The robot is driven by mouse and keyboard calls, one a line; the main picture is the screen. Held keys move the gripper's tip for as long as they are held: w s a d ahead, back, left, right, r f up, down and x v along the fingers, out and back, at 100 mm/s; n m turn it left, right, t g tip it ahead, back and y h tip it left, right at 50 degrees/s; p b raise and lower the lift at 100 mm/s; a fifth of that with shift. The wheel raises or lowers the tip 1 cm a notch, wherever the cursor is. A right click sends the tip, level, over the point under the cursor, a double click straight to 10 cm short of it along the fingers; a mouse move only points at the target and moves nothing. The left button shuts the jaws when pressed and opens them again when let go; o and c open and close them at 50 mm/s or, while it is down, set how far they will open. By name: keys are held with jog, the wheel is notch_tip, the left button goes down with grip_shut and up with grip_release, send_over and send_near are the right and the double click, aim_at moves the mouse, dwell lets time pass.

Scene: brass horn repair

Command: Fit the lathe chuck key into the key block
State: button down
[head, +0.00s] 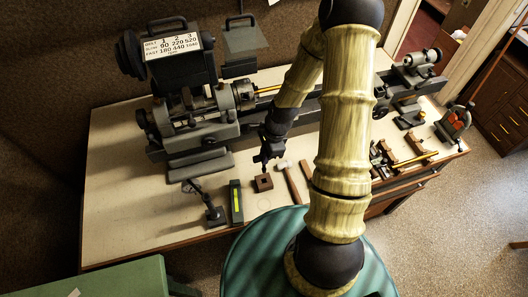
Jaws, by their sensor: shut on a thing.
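My gripper (268,156) is above the bench, just behind and slightly above the key block in the head view. It points down and is shut on a small dark thing, most likely the lathe chuck key. The key is too small and dark to tell apart from the fingers, so its tilt cannot be told. The key block (263,183) is a small brown block with a dark hole in its top. It sits on the pale bench top near the front edge. The gripper and the block look apart.
The grey lathe (190,125) stands along the back of the bench (125,215). A hammer (290,180) lies right of the block. A level with a yellow-green strip (236,203) and a dark jointed stand (213,215) are left of it. Brass parts (415,160) lie at right.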

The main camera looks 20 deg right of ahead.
aim_at(265, 166)
jog(key=shift+w+f, duration=0.1)
jog(key=shift+d+b+x, duration=0.2)
jog(key=shift+b+x, duration=0.5)
jog(key=shift+x, duration=0.2)
jog(key=shift+d+b+x, duration=0.25)
jog(key=shift+b+x, duration=0.45)
jog(key=shift+x, duration=0.25)
jog(key=shift+d+b+x, duration=0.2)
jog(key=shift+b+x, duration=0.5)
jog(key=shift+x, duration=0.2)
jog(key=shift+f, duration=0.15)
jog(key=shift+f, duration=0.3)
jog(key=shift+f, duration=0.1)
jog(key=shift+f, duration=0.1)
